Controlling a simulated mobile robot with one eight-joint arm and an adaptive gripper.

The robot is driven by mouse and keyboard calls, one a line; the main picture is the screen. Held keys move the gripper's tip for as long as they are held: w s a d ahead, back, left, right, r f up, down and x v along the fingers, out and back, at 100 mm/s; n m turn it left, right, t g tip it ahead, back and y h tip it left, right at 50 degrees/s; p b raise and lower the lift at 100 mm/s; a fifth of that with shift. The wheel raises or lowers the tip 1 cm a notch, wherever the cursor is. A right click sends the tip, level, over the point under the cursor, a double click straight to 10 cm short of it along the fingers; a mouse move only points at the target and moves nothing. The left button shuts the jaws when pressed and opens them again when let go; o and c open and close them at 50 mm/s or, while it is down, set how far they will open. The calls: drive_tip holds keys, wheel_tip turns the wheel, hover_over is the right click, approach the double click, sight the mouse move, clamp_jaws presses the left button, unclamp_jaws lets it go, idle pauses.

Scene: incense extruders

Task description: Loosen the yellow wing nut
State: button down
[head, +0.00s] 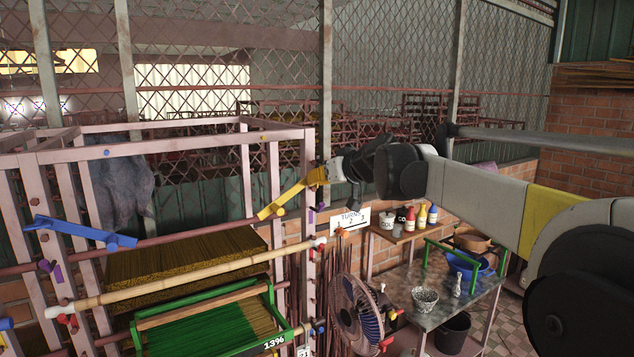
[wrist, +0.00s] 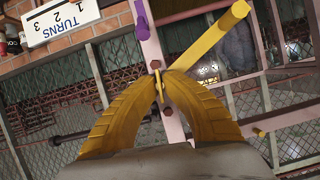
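My gripper (head: 318,176) is at the upper right post of the pink frame, just above the yellow bracket (head: 286,200). In the wrist view, its two ribbed yellow fingers (wrist: 160,76) arch together, and their tips close on the small yellow wing nut (wrist: 158,88) on the pink post (wrist: 150,48). The fingertips partly hide the nut. The yellow bracket also shows in the wrist view (wrist: 208,42), slanting up to the right from beside the fingertips. In the head view the gripper hides the wing nut.
A sign reading TURNS 1 2 3 (head: 350,221) is right of the post. A blue bracket (head: 80,232) is on the frame's left. A bamboo pole (head: 180,282) and a green tray (head: 138,338) lie below. A fan (head: 358,312) and metal table (head: 425,262) stand at right.

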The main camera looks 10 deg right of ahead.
drive_tip(key=shift+n+h, duration=0.5)
drive_tip(key=shift+n, duration=0.3)
drive_tip(key=c, duration=1.5)
unclamp_jaws()
drive_tip(key=shift+c, duration=0.2)
drive_tip(key=v, duration=1.2)
drive_tip(key=shift+a+f, duration=0.1)
drive_tip(key=shift+a, duration=0.05)
